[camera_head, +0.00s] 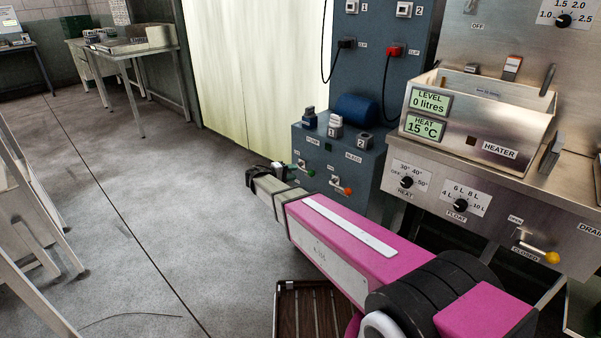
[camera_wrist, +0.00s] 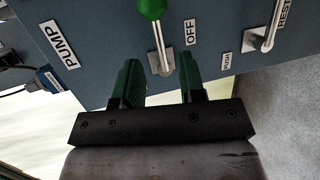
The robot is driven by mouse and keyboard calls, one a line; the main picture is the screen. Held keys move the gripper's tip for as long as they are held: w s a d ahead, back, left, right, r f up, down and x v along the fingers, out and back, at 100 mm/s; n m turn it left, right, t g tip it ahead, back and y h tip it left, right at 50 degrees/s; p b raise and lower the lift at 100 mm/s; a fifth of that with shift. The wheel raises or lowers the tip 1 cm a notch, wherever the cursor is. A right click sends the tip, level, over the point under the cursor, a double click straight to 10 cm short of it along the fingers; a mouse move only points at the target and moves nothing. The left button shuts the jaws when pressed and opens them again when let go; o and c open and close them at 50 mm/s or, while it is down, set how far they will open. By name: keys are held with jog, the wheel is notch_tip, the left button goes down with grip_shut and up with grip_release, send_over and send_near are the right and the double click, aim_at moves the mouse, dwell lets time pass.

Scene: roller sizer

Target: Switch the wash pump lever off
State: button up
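The wash pump lever shows in the wrist view as a metal shaft (camera_wrist: 160,45) with a green knob (camera_wrist: 152,8) on a blue-grey panel. A PUMP label (camera_wrist: 57,43) is left of it and an OFF label (camera_wrist: 191,32) right of it. My gripper (camera_wrist: 161,62) is open, its green-padded fingers on either side of the lever's base end in this picture. Contact cannot be told. In the head view the green knob (camera_head: 310,172) is just right of my gripper (camera_head: 285,171), low on the blue cabinet.
A second lever with an orange knob (camera_head: 347,190) is right of the pump lever. Its metal plate (camera_wrist: 262,40) shows in the wrist view. A steel heater tank (camera_head: 480,125) stands right. A wooden slatted rack (camera_head: 300,312) is below my arm. Open floor (camera_head: 160,220) lies left.

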jog(key=shift+v, duration=2.05)
jog(key=s+d+f+m+g+y, duration=0.1)
jog(key=s+d+f+g+y, duration=0.2)
jog(key=s+d, duration=0.4)
jog(key=s+d+f+m+g+y, duration=0.25)
jog(key=s+d, duration=0.25)
jog(key=d, duration=0.5)
jog(key=s+d+m+g+y, duration=0.2)
jog(key=s+d+y, duration=0.3)
jog(key=s+y, duration=0.3)
jog(key=s+m, duration=0.1)
jog(key=s, duration=0.2)
jog(key=shift+s, duration=0.3)
jog(key=shift+f+g, duration=0.1)
jog(key=shift+g, duration=0.15)
